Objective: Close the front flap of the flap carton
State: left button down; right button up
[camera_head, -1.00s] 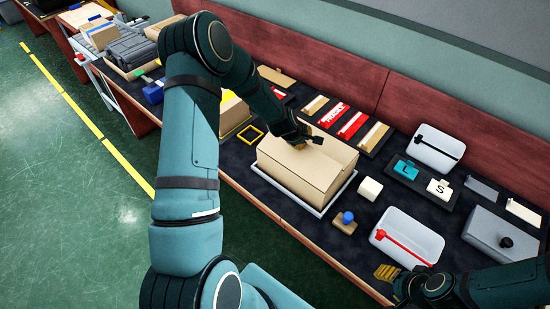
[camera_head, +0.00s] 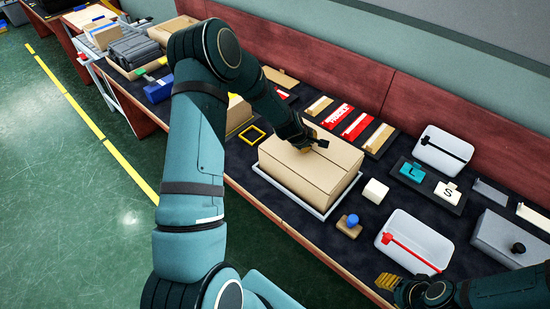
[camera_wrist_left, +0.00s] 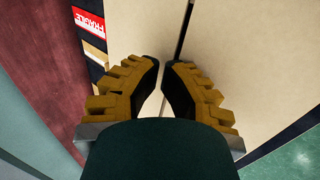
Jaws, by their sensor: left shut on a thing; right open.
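The flap carton (camera_head: 296,180) is a tan box on a light tray (camera_head: 251,166) at the middle of the bench. Its top panels look almost flat, with a seam between them. My left gripper (camera_head: 316,144) reaches down onto the far part of the carton top. In the left wrist view, its yellow-padded fingers (camera_wrist_left: 163,72) are close together over the tan panels (camera_wrist_left: 135,30), beside a narrow dark gap. The contact at the fingertips is partly hidden. My right gripper (camera_head: 387,283) is open at the bottom right, away from the carton.
A cream block (camera_head: 375,191) and a blue-knobbed stamp (camera_head: 350,224) stand right of the carton. A white bin with a red bar (camera_head: 408,240) lies beyond them. A yellow frame (camera_head: 252,135) is to the left. Red labelled strips (camera_head: 338,115) lie behind.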

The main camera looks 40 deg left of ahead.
pick_arm(q)
jog(key=shift+r, duration=0.1)
pick_arm(e)
jog(key=shift+r, duration=0.1)
pick_arm(q)
jog(key=shift+r+p, duration=0.5)
jog(key=shift+r, duration=0.3)
pick_arm(e)
jog(key=shift+r, duration=0.5)
